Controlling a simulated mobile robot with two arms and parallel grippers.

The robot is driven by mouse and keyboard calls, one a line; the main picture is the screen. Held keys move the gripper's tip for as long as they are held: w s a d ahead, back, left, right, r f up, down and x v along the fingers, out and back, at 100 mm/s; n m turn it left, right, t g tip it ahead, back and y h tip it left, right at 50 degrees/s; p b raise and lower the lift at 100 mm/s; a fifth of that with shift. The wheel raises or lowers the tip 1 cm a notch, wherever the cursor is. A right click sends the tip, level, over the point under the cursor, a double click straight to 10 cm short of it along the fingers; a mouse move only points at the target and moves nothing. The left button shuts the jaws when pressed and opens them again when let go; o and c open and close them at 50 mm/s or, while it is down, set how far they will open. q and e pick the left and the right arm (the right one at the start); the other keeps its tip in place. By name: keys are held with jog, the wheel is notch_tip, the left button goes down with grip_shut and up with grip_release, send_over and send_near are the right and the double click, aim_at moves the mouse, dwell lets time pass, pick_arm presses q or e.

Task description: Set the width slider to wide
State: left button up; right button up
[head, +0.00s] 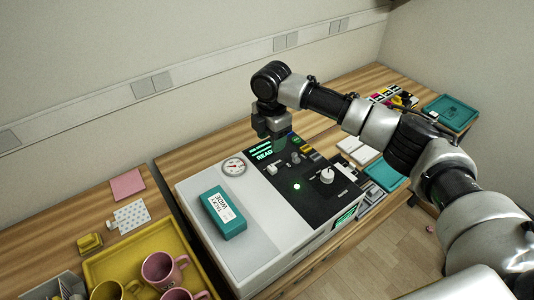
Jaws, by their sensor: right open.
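The mug press (262,252) is a white machine with a black control panel (312,196). My right gripper (272,136) hangs above the back edge of the panel, by the green READY display (264,154). It is open, with nothing seen in it, and apart from the controls. My left gripper is not in view.
A teal box (227,212) with a label reading WIDE lies on the press's white top, near a round gauge (234,166). A white knob (326,176) and a green light (297,186) are on the panel. A yellow tray (105,264) with mugs stands at left.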

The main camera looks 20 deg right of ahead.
jog(key=p, duration=0.2)
send_over(273, 167)
jog(key=f, duration=0.5)
jog(key=shift+s+a, duration=0.1)
jog(key=shift+s, duration=0.25)
jog(key=f, duration=0.3)
jog(key=shift+w+f, duration=0.1)
jog(key=shift+w, duration=0.15)
jog(key=shift+f, duration=0.85)
jog(key=shift+c, duration=1.3)
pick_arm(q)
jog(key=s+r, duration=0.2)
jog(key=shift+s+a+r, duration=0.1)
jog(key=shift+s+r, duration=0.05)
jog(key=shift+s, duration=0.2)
pick_arm(e)
jog(key=shift+w, duration=0.1)
grip_shut()
